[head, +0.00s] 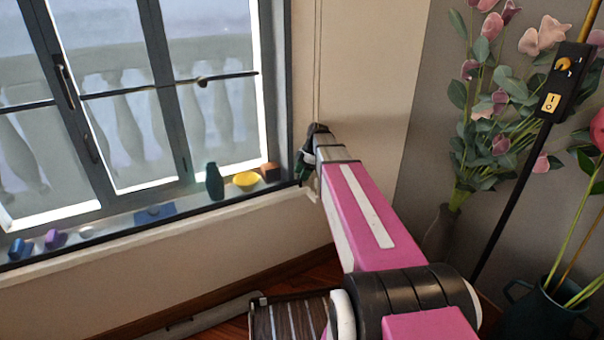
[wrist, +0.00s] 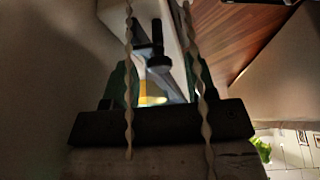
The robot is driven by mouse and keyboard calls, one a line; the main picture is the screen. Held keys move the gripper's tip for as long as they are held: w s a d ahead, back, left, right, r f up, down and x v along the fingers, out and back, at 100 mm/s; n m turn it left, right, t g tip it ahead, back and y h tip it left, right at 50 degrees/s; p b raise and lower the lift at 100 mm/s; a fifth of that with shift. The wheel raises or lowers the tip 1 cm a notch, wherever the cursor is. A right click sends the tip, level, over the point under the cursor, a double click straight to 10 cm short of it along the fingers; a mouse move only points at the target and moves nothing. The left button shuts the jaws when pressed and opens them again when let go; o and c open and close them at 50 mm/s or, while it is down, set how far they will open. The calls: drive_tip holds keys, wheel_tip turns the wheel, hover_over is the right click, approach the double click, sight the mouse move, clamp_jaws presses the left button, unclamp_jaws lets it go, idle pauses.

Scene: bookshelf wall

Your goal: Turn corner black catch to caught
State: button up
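My gripper (head: 307,160) is at the end of my pink and white arm, beside the window frame's right edge, just above the sill's right end. In the wrist view my gripper (wrist: 160,82) shows two dark green fingers standing apart. A black piece with a short stem and crossbar (wrist: 155,50) shows between and beyond them. It may be the black catch, but the dim view does not settle this, nor its turn position or any contact. In the head view my gripper and arm cover that corner.
The sill (head: 120,225) holds a green bottle (head: 214,181), a yellow bowl (head: 245,180) and other small objects. Cords (head: 318,60) hang by the gripper and cross the wrist view. A black switch box (head: 562,80) on a pole and flowers (head: 490,110) stand right.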

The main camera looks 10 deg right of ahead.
drive_tip(key=v, duration=1)
drive_tip(key=shift+d+r, duration=0.2)
drive_tip(key=shift+r, duration=0.2)
drive_tip(key=a+f+m+t, duration=0.1)
drive_tip(key=f+m, duration=0.2)
drive_tip(key=a+f+m+t, duration=0.1)
drive_tip(key=a+f+m, duration=0.1)
drive_tip(key=f+m, duration=0.1)
drive_tip(key=s+a+f+m+t, duration=0.1)
drive_tip(key=f+m, duration=0.2)
drive_tip(key=f, duration=0.1)
drive_tip(key=shift+s+a+h, duration=0.1)
drive_tip(key=shift+a+h, duration=0.05)
drive_tip(key=shift+h, duration=0.15)
idle(0.5)
